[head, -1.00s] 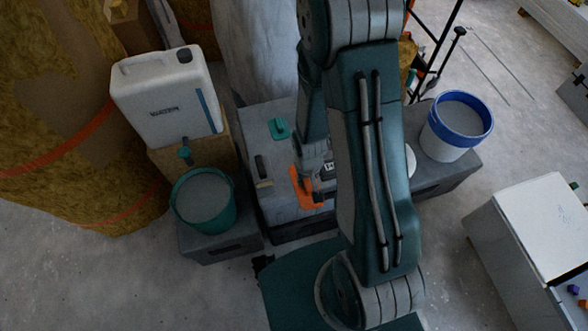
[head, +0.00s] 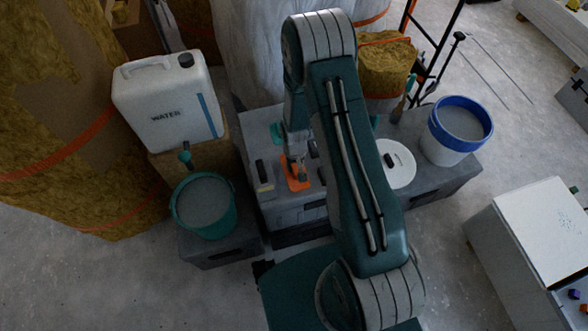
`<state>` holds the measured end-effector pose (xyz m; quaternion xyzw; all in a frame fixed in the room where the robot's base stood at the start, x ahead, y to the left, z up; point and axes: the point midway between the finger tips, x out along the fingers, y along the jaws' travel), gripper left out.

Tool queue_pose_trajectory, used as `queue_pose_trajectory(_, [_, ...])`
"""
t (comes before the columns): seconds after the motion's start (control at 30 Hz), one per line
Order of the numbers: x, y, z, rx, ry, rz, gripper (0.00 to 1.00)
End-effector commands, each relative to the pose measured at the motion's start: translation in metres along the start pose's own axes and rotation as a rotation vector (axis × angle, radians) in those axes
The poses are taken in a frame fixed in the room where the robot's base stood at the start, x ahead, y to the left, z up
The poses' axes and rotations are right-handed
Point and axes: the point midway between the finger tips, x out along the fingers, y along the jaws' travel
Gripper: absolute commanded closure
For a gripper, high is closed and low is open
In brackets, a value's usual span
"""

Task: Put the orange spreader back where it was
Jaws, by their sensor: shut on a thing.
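The orange spreader (head: 298,184) shows at the end of my arm, over the grey box top (head: 283,207) in the middle of the head view. My gripper (head: 297,172) points down and is shut on the spreader. The fingers partly cover it, and I cannot tell whether it touches the box top or hangs just above it.
A dark-handled tool (head: 264,172) lies left of the spreader, and a teal item (head: 277,132) lies behind. A teal bucket (head: 205,205) and a water canister (head: 168,105) stand left. A white lid (head: 397,163) and a blue-rimmed bucket (head: 459,130) are right.

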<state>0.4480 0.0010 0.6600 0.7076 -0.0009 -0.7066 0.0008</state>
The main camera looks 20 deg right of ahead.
Motion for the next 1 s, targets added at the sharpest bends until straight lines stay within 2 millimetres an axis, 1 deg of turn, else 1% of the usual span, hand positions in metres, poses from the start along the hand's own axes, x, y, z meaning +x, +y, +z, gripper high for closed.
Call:
queue_pose_trajectory(0.13, [0.011,0.000,-0.009,0.000,0.000,0.000,1.00])
queue_pose_trajectory(0.23, [0.027,0.000,-0.008,0.000,-0.005,0.000,1.00])
queue_pose_trajectory(0.33, [0.038,0.000,-0.008,0.000,-0.001,0.000,1.00])
queue_pose_trajectory(0.7, [0.042,0.000,-0.008,0.000,0.000,0.000,1.00])
queue_pose_trajectory(0.73, [0.043,0.000,-0.008,0.000,0.000,0.000,0.62])
queue_pose_trajectory(0.77, [0.042,0.000,-0.008,0.000,0.000,0.000,0.49])
queue_pose_trajectory(0.8, [0.042,0.000,-0.008,0.000,0.000,0.000,0.32])
queue_pose_trajectory(1.0, [0.042,0.000,-0.008,0.000,0.000,0.000,0.32])
